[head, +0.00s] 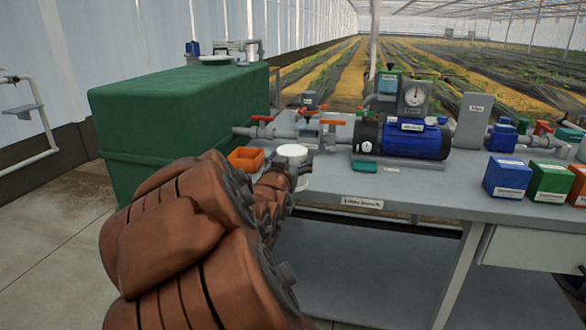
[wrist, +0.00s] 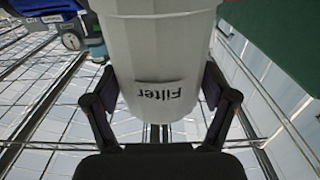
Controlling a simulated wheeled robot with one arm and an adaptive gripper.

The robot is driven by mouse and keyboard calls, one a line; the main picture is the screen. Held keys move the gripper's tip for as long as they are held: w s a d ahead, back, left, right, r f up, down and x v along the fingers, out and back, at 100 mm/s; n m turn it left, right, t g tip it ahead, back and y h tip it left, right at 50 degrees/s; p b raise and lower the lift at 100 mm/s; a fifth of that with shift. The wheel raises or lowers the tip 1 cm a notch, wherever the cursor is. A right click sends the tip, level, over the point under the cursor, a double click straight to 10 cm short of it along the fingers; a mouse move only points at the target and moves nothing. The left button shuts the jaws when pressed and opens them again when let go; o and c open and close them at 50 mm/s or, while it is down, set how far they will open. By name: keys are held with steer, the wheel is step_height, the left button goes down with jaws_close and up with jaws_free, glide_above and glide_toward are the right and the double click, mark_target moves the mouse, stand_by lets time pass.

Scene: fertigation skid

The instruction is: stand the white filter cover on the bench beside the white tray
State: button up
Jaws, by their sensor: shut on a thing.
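The white filter cover (head: 293,151) shows in the head view over the bench's left end, in front of the pipework. In the wrist view the cover (wrist: 160,45) fills the upper middle, and its "Filter" label reads upside down. My gripper (wrist: 160,88) is shut on it, one finger on each side. In the head view my gripper (head: 301,167) is small and partly hidden by my arm. I cannot tell whether the cover touches the bench. I cannot make out a white tray in either view.
The grey bench (head: 430,195) has clear room along its front. An orange bin (head: 245,158) stands left of the cover; a teal item (head: 365,166) lies to its right. The blue pump (head: 415,138) and valve pipework (head: 285,130) stand behind. A green tank (head: 180,110) is at left.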

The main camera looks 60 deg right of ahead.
steer(key=shift+w+d+f+b, duration=0.45)
steer(key=shift+w+d+f, duration=0.35)
steer(key=shift+w+d, duration=0.95)
steer(key=shift+w+d+f+b, duration=0.45)
steer(key=shift+w+d+f, duration=0.4)
steer(key=shift+w+d, duration=0.95)
steer(key=shift+w+d+f+b, duration=0.45)
steer(key=shift+w+d+f, duration=0.6)
steer(key=shift+d, duration=1.15)
steer(key=shift+w+r, duration=0.1)
steer(key=shift+w, duration=0.15)
steer(key=o, duration=1.1)
steer(key=shift+r, duration=0.1)
